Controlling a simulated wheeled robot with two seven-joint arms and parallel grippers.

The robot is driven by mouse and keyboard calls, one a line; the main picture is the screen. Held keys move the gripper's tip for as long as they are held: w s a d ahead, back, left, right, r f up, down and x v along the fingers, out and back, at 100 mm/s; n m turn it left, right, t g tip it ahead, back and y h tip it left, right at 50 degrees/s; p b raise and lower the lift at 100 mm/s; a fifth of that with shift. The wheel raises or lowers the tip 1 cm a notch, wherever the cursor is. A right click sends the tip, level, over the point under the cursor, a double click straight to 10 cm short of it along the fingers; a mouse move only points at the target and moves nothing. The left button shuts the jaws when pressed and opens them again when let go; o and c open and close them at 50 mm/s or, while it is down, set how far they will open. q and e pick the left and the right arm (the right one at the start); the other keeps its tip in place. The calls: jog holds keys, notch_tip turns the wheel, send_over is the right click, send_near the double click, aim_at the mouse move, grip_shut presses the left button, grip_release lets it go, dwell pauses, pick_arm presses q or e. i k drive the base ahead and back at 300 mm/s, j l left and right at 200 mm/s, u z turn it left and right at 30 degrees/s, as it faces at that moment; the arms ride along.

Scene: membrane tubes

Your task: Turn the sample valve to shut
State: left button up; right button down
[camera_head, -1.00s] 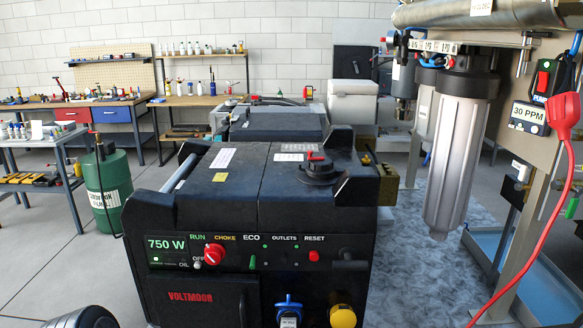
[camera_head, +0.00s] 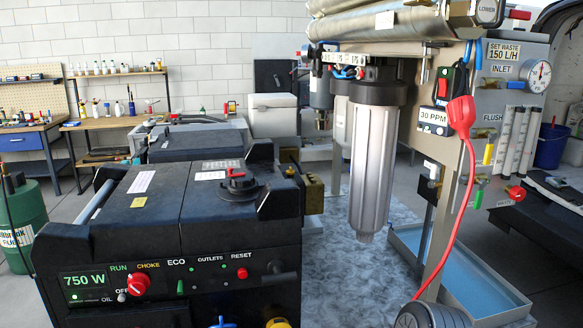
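The membrane rig (camera_head: 445,75) stands right of centre, with valves on its right side. One valve has a yellow handle (camera_head: 488,154) below the label FLUSH. A valve with a green handle (camera_head: 478,198) sits lower. One with a red handle (camera_head: 515,192) sits to its right, near a label that seems to read WASTE. Small dark fittings (camera_head: 434,183) are on the post below the 30 PPM meter (camera_head: 434,120). I cannot read a sample label, so I cannot tell which is the sample valve. Neither gripper is in view.
A black generator (camera_head: 180,230) fills the lower left. A silver filter housing (camera_head: 372,170) hangs from the rig, and a red cable (camera_head: 458,190) drops from a red plug. A blue tray (camera_head: 470,275) lies below. Blue-grey floor shows between generator and rig.

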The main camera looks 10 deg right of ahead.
aim_at(435, 168)
jog(key=i+l+z, duration=0.1)
jog(key=l+z, duration=0.25)
jog(key=i+l+z, duration=0.1)
jog(key=z, duration=0.25)
jog(key=i+l+z, duration=0.15)
jog(key=z, duration=0.15)
jog(key=i+l, duration=0.15)
jog(key=l, duration=0.2)
jog(key=i+l, duration=0.2)
jog(key=l, duration=0.15)
jog(key=z, duration=0.05)
